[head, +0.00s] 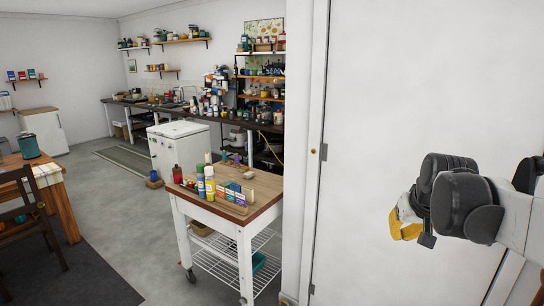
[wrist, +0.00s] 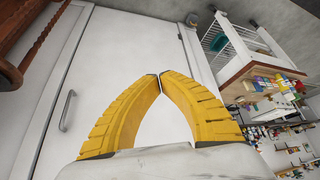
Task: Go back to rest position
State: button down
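My gripper (head: 408,230) is on the right in the head view, in front of a plain white door or panel. In the wrist view its two yellow fingers meet at the tips (wrist: 160,76), with nothing between them. The gap enclosed by the fingers shows only a white surface behind. My arm reaches in from the right edge of the head view.
A wooden-topped trolley (head: 262,212) with bottles and small boxes stands left of the white door (head: 420,70). A table (head: 60,200) and chair (head: 35,225) are at far left. Grey floor (head: 130,205) is open between. Cluttered shelves (head: 262,75) line the back.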

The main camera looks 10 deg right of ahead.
jog(key=s+a+f+n, duration=0.1)
jog(key=s+a+f, duration=0.1)
jog(key=s+a, duration=0.3)
jog(key=s+a+f+n+y, duration=0.1)
jog(key=s+a+f, duration=0.2)
jog(key=s+a, duration=0.3)
jog(key=s+a+f+n+t, duration=0.1)
jog(key=s+a+f, duration=0.2)
jog(key=s+a, duration=0.3)
jog(key=shift+s+a+y+b, duration=0.25)
jog(key=shift+a+y+b, duration=0.15)
jog(key=shift+a, duration=0.35)
